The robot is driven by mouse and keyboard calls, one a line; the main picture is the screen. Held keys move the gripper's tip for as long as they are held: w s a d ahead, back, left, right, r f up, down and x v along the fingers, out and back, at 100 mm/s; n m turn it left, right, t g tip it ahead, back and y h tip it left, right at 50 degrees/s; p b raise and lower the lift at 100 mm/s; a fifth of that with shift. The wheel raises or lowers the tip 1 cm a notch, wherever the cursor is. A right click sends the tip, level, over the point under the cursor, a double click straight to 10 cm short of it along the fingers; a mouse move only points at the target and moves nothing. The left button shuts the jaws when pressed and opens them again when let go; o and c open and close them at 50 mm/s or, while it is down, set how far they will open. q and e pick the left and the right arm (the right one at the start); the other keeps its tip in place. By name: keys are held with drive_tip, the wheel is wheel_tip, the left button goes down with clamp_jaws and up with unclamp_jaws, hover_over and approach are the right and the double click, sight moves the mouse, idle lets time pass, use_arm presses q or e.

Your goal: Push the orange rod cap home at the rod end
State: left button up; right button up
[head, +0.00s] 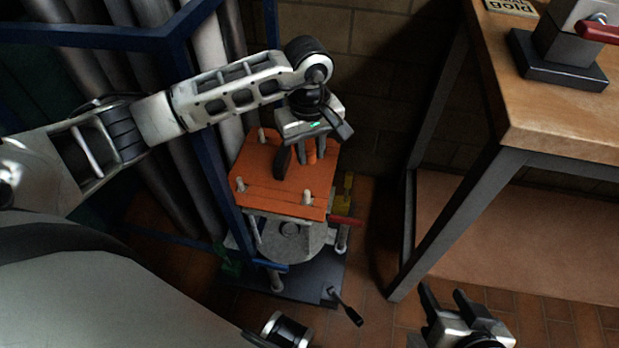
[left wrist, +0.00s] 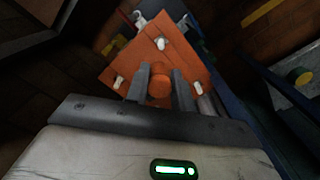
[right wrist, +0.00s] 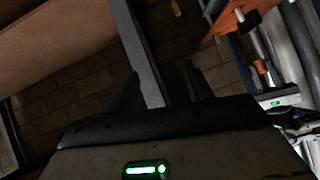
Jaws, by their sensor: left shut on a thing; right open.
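The orange rod cap (head: 312,157) is a small cylinder above the orange plate (head: 268,183). My left gripper (head: 298,160) comes down from above and is shut on the cap. In the left wrist view the cap (left wrist: 160,87) shows between the two fingers, over the plate (left wrist: 135,65). In the right wrist view an orange piece (right wrist: 262,67) shows at my left gripper. The fingers hide where the cap meets the rod, so I cannot tell how far it sits on. My right gripper (head: 446,298) is open and empty, low at the right.
Pale pins stand up from the plate's corners, one front right (head: 307,198). Below is a grey round flange (head: 288,238) on a dark base (head: 300,287) with a black-handled lever (head: 347,307). A blue frame stands at left. A wooden workbench (head: 560,110) stands at right.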

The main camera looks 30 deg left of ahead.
use_arm(q)
drive_tip(key=f+n, duration=0.1)
drive_tip(key=f, duration=0.1)
drive_tip(key=a+f+n+b, duration=0.1)
drive_tip(key=f, duration=0.1)
drive_tip(key=shift+w+f, duration=0.2)
drive_tip(key=shift+f, duration=0.1)
use_arm(e)
drive_tip(key=shift+a+f, duration=0.15)
drive_tip(key=shift+f, duration=0.45)
drive_tip(key=shift+a+f, duration=0.15)
drive_tip(key=shift+f, duration=0.4)
drive_tip(key=shift+w, duration=0.1)
use_arm(q)
drive_tip(key=shift+m, duration=0.4)
wheel_tip(320, 180, down, 4)
drive_tip(key=b, duration=0.4)
drive_tip(key=shift+f+b, duration=0.45)
drive_tip(key=shift+f, duration=0.4)
use_arm(e)
drive_tip(key=r, duration=0.1)
drive_tip(key=a+r+t+y, duration=0.1)
drive_tip(key=r+t, duration=0.1)
drive_tip(key=shift+w+a+r+n+y, duration=0.3)
drive_tip(key=shift+r, duration=0.1)
